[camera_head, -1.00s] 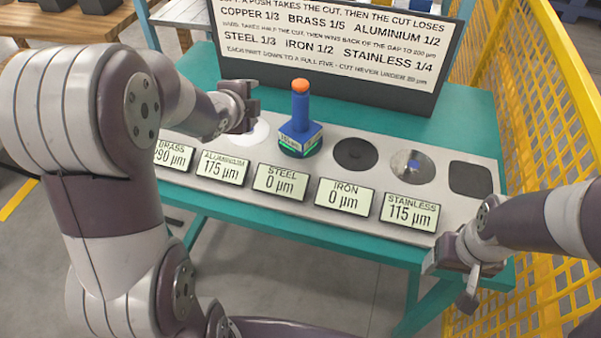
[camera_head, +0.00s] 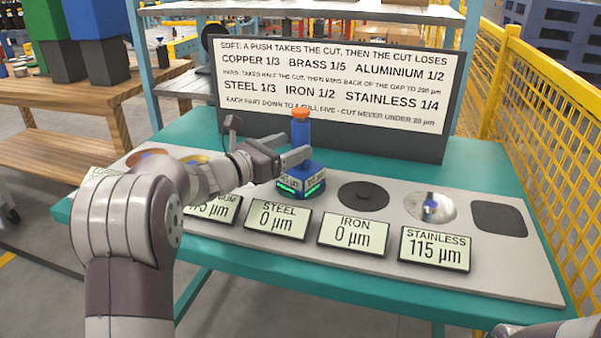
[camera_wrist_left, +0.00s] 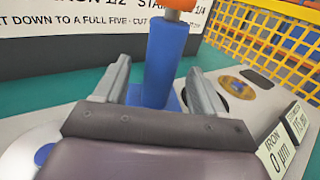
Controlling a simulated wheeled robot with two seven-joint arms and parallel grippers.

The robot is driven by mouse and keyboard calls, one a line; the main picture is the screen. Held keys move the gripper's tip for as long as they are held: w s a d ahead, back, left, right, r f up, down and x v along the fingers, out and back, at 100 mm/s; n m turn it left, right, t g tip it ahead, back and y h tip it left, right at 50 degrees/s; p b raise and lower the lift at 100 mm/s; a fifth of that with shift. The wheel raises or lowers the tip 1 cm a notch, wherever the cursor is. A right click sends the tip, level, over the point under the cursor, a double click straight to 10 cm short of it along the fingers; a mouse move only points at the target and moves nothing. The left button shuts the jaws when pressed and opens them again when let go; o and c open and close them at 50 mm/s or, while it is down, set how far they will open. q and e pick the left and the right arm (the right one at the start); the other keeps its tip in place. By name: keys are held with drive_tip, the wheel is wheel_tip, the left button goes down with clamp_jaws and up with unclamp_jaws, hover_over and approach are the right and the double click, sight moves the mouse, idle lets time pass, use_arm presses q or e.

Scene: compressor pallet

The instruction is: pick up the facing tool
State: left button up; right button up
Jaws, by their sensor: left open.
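The facing tool (camera_head: 301,132) stands upright on the panel, with a blue body, an orange cap and a green-lit band near its base. It stands over the steel position, behind the steel display. My left gripper (camera_head: 268,143) is open just left of the tool. In the left wrist view the blue handle (camera_wrist_left: 165,55) shows between and beyond the two spread fingers (camera_wrist_left: 157,90); contact cannot be seen. The tool's lower part is partly hidden there by the gripper. Only a bit of my right arm shows at the bottom right of the head view.
Displays read steel 0 (camera_head: 277,220), iron 0 (camera_head: 353,235) and stainless 115 µm (camera_head: 435,249). A dark iron disc (camera_head: 363,196), a shiny disc (camera_head: 430,206) and a dark square pad (camera_head: 499,218) lie right of the tool. A sign board (camera_head: 340,85) stands behind; a yellow mesh fence (camera_head: 560,150) is at right.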

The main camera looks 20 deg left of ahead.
sight(294, 144)
use_arm(q)
drive_tip(key=x, duration=0.3)
drive_tip(key=shift+w+d, duration=0.2)
drive_tip(key=shift+d, duration=0.05)
clamp_jaws()
drive_tip(key=shift+r, duration=0.25)
